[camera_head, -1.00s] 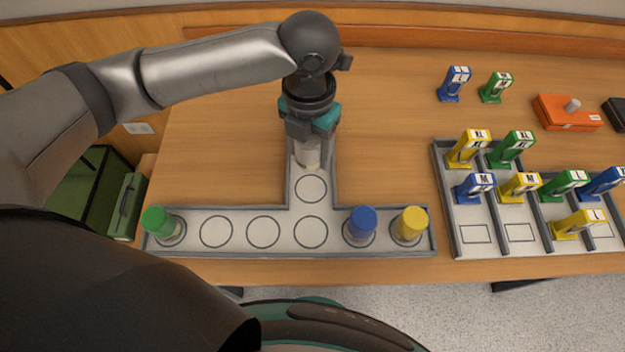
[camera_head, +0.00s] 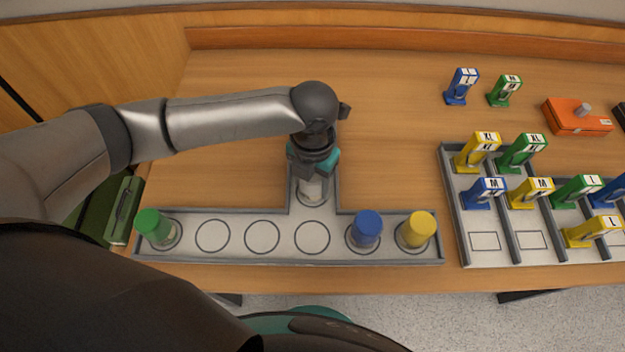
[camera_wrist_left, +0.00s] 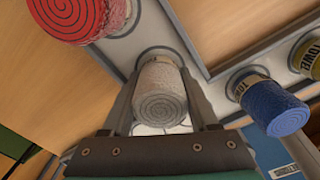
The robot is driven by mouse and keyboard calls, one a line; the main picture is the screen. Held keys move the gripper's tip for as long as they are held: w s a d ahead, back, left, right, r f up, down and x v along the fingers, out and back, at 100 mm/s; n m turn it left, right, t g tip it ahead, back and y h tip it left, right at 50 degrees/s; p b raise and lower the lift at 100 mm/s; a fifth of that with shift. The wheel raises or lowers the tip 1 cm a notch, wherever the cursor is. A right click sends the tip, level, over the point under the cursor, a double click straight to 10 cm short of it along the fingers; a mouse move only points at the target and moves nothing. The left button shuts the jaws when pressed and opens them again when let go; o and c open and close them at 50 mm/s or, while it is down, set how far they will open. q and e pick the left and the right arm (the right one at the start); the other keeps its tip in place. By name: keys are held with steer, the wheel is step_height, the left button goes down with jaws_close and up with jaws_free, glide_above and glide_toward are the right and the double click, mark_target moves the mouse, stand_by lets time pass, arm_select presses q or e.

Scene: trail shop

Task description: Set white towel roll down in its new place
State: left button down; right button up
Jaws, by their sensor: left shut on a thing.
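The white towel roll (camera_head: 312,190) is upright between the fingers of my left gripper (camera_head: 313,180), at the near circle of the stem of the grey T-shaped tray (camera_head: 440,245). In the left wrist view, the roll (camera_wrist_left: 160,98) shows its spiral end between both fingers of the gripper (camera_wrist_left: 160,85), which is shut on it. A circle edge shows by its far end; I cannot tell whether it touches the tray. A red roll (camera_wrist_left: 78,14) stands beside it there, hidden by my arm in the head view. My right gripper is not in view.
The tray's front row holds a green roll (camera_head: 154,228) at left, and a blue roll (camera_head: 366,229) and yellow roll (camera_head: 416,230) at right. Three circles between are empty. A divided tray (camera_head: 453,225) with boxes stands at right, an orange box (camera_head: 577,116) behind it.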

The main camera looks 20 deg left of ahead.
arm_select(q)
steer(key=shift+f, duration=0.1)
steer(key=shift+c, duration=2.2)
jaws_free()
step_height(320, 180, up, 12)
steer(key=p, duration=0.3)
